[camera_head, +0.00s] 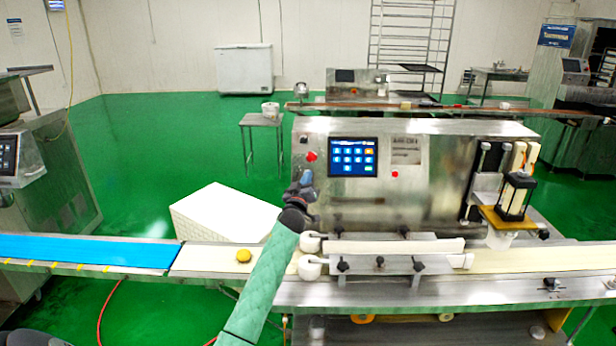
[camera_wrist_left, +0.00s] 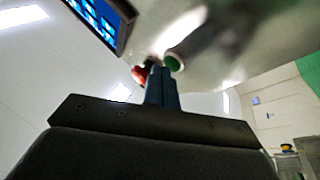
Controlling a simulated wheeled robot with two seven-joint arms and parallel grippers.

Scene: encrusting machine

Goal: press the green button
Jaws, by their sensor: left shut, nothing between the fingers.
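The encrusting machine (camera_head: 430,205) is a steel housing behind the conveyor. My left gripper (camera_head: 306,178), on the green-sleeved arm, is raised to the left end of its front panel, just below a red button (camera_head: 311,156). In the left wrist view the green button (camera_wrist_left: 174,63) shows right beside the tips of my left gripper (camera_wrist_left: 160,70), which are shut together with nothing between them. I cannot tell whether they touch it. The red button (camera_wrist_left: 140,75) is on the other side of the tips. In the head view the gripper hides the green button. My right gripper is not in view.
A lit blue touch screen (camera_head: 353,157) is to the right of the buttons. The conveyor (camera_head: 205,258) runs along the front, with a round yellow piece (camera_head: 243,256) on it. White rollers and guides (camera_head: 385,262) stand right of my arm. A white crate (camera_head: 225,212) is behind the belt.

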